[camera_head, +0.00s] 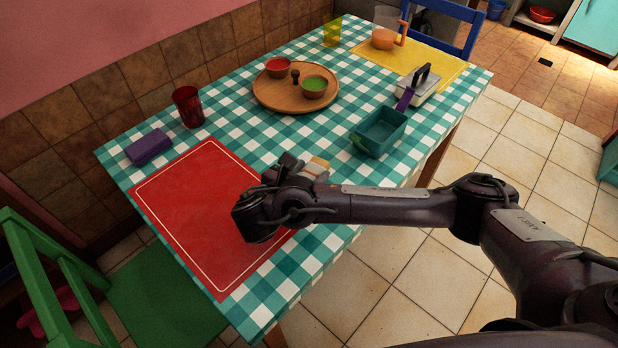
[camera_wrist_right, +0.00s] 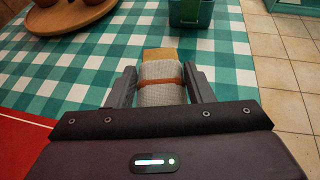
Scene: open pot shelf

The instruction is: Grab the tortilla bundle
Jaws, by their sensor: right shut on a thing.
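The tortilla bundle (camera_wrist_right: 160,82) is a light cloth roll with a brown band and a tan end. It lies between the fingers of my right gripper (camera_wrist_right: 161,88), which is shut on it. In the head view, only a small part of the bundle (camera_head: 319,163) shows beyond my right gripper (camera_head: 298,168), over the checkered cloth near the red placemat's right edge. My wrist hides the rest. I cannot tell whether the bundle touches the table. My left gripper is not in view.
A teal dish (camera_head: 378,132) stands beyond the bundle. A round wooden tray (camera_head: 262,98) holds a red bowl (camera_head: 278,67) and a green bowl (camera_head: 314,87). A red glass (camera_head: 188,106) and a purple block (camera_head: 149,147) stand at the left. The red placemat (camera_head: 190,215) is bare.

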